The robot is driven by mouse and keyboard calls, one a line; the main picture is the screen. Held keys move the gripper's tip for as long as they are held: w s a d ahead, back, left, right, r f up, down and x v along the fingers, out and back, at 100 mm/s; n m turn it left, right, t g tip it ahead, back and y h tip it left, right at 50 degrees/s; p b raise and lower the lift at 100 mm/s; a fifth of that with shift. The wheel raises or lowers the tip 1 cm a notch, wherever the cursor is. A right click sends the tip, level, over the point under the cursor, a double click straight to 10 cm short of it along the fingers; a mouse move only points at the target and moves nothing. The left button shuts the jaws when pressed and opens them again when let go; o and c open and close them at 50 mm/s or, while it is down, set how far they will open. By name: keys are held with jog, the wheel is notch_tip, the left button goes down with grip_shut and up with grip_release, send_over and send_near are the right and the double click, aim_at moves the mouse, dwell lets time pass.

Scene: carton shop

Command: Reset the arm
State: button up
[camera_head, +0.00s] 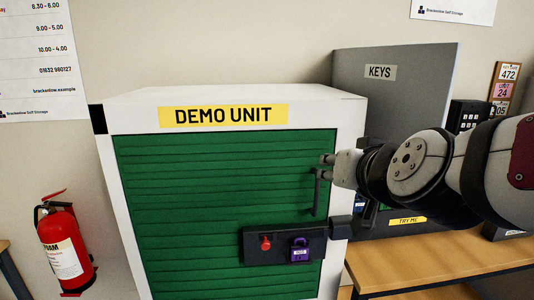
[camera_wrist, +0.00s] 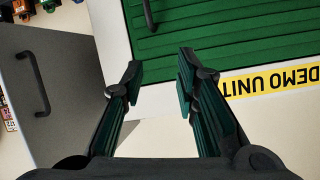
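My gripper (camera_wrist: 160,68) is open in the wrist view, its two dark fingers apart with nothing between them. The wrist view is upside down and shows the fingers in front of the white frame of the demo unit. In the head view my arm comes in from the right and ends by the right side of the demo unit's green door (camera_head: 200,185). The fingers are hard to make out there. The dark door handle (camera_head: 317,192) shows close to the arm's end, and also at the top of the wrist view (camera_wrist: 149,16); I cannot tell any contact.
A dark latch plate (camera_head: 275,257) with a red knob (camera_head: 265,243) and a purple padlock (camera_head: 300,250) is on the door. A grey key cabinet (camera_head: 400,100) stands behind my arm, above a wooden bench (camera_head: 430,268). A fire extinguisher (camera_head: 64,248) is at left.

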jog(key=s+d+f+g, duration=0.3)
jog(key=s+g, duration=0.1)
jog(key=s, duration=0.5)
jog(key=s+d+f+n+g+h, duration=0.1)
jog(key=s+d+f+g, duration=0.2)
jog(key=s, duration=0.7)
jog(key=shift+s+f+g, duration=0.3)
jog(key=shift+f+g, duration=0.1)
jog(key=shift+f, duration=0.1)
dwell(0.7)
